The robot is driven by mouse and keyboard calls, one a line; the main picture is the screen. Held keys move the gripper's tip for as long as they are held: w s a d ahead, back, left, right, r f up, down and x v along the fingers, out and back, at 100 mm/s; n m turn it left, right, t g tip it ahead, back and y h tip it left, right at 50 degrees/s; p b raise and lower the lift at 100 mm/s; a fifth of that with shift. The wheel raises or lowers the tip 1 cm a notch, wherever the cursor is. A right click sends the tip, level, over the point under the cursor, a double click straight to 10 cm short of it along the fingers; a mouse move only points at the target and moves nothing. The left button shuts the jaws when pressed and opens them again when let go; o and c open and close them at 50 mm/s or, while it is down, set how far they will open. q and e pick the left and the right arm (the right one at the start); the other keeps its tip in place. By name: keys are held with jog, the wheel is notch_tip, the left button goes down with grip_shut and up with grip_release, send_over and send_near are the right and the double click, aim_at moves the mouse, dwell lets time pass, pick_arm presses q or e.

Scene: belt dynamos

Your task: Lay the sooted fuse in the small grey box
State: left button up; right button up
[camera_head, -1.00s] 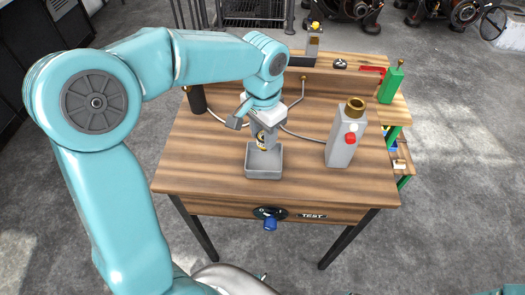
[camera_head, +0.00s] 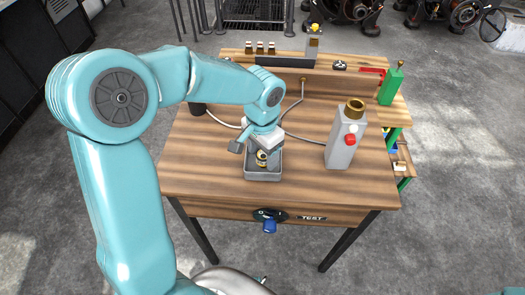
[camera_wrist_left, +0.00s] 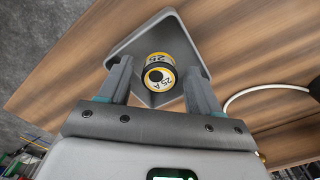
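The small grey box (camera_head: 263,176) stands on the wooden bench; its rim also shows in the left wrist view (camera_wrist_left: 160,17). The fuse (camera_wrist_left: 158,73), with a dark end and a yellow band marked 25 A, is inside the box outline; it also shows in the head view (camera_head: 262,160). My left gripper (camera_wrist_left: 158,75) points down over the box. Its fingers are apart, with a gap on each side of the fuse. I cannot tell whether the fuse rests on the box floor. My right gripper is not in view.
A grey housing (camera_head: 343,141) with a brass ring and red button stands right of the box. Three small fuses (camera_head: 260,48) stand on the back ledge. A green block (camera_head: 391,87) is at the right. A blue knob (camera_head: 269,226) is on the bench front.

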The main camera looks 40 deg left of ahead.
aim_at(261, 156)
pick_arm(q)
jog(key=shift+s+r, duration=0.1)
notch_tip(261, 156, up, 12)
jog(key=p, duration=0.1)
jog(key=shift+r, duration=0.15)
dwell(0.4)
jog(key=shift+s, duration=0.1)
dwell(0.4)
